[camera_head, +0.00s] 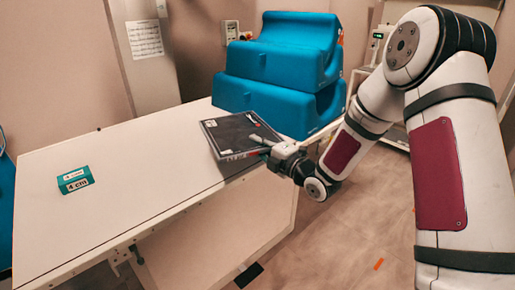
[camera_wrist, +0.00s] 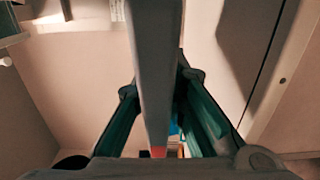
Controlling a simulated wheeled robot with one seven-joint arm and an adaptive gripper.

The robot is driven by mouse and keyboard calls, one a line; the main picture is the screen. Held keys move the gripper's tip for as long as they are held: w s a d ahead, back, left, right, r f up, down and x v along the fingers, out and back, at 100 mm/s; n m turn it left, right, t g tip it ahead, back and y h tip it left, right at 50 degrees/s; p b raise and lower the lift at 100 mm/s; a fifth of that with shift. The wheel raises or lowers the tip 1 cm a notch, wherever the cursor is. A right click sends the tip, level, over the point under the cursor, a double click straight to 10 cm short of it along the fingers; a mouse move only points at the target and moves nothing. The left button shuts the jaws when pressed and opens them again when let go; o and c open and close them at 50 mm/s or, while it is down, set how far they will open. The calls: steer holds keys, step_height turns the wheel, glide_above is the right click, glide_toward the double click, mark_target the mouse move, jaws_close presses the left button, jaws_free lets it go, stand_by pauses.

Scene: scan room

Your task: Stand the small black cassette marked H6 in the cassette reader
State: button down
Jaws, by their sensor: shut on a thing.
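A flat black cassette (camera_head: 228,137) with small white labels and a red mark is at the right edge of the white table. Its marking is too small to read. My gripper (camera_head: 266,146) is shut on the cassette's near right edge. In the wrist view the cassette (camera_wrist: 156,75) is a grey slab seen edge-on between the two teal fingers of my gripper (camera_wrist: 160,125). I cannot tell whether it touches the table top. A pale machine with a small screen (camera_head: 377,37) stands at the back right, partly behind my arm; I cannot tell whether it is the cassette reader.
The white table (camera_head: 120,205) is mostly clear. A small teal block marked 4 cm (camera_head: 75,180) lies at its left. Stacked blue foam supports (camera_head: 275,95) stand close behind the cassette.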

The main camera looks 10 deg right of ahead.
steer(key=shift+r+p, duration=0.75)
steer(key=shift+r, duration=1.25)
steer(key=shift+r, duration=0.1)
